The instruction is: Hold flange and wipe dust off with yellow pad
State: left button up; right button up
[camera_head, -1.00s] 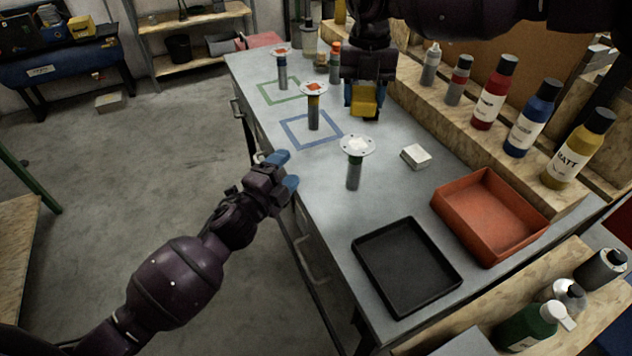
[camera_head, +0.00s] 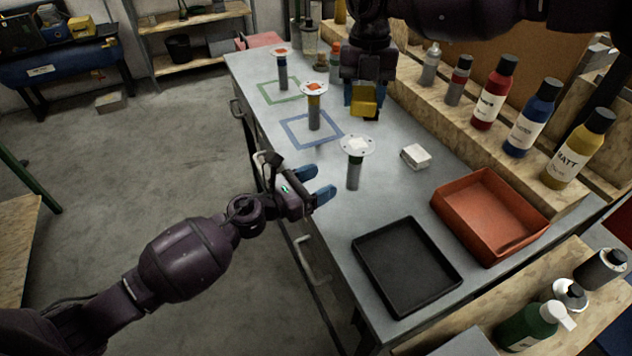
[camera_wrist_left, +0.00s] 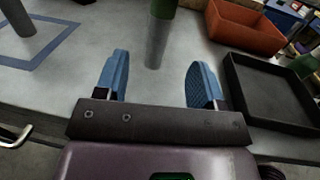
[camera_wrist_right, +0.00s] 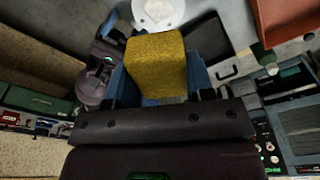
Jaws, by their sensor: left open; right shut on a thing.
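A flange (camera_head: 357,146), a pale disc with a light patch on top, stands upright on a grey post with a green band; the post (camera_wrist_left: 158,40) shows in the left wrist view between the fingers, some way ahead. My left gripper (camera_head: 328,184) is open and empty at the table's front edge, just left of that post. My right gripper (camera_head: 363,100) is shut on the yellow pad (camera_wrist_right: 157,66) and holds it above the table behind the flange. Two more flanges stand on posts farther back, one with an orange patch (camera_head: 314,89) and one farther off (camera_head: 280,52).
A black tray (camera_head: 372,288) and a red-orange bin (camera_head: 447,212) sit at the right of the table. A small white block (camera_head: 415,156) lies right of the flange. Blue (camera_head: 290,132) and green (camera_head: 262,92) squares mark the tabletop. Several bottles line the wooden ledge at the back.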

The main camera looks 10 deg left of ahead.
aim_at(361, 162)
pick_arm(q)
jog(key=x, duration=1.1)
jog(key=shift+w+d, duration=0.25)
jog(key=shift+c, duration=0.2)
jog(key=c, duration=1.1)
pick_arm(e)
jog(key=shift+d+f, duration=0.2)
jog(key=shift+d, duration=0.15)
jog(key=m, duration=0.3)
jog(key=shift+f, duration=0.2)
jog(key=m, duration=0.4)
jog(key=m+y, duration=0.1)
jog(key=m, duration=0.1)
jog(key=shift+a, duration=0.35)
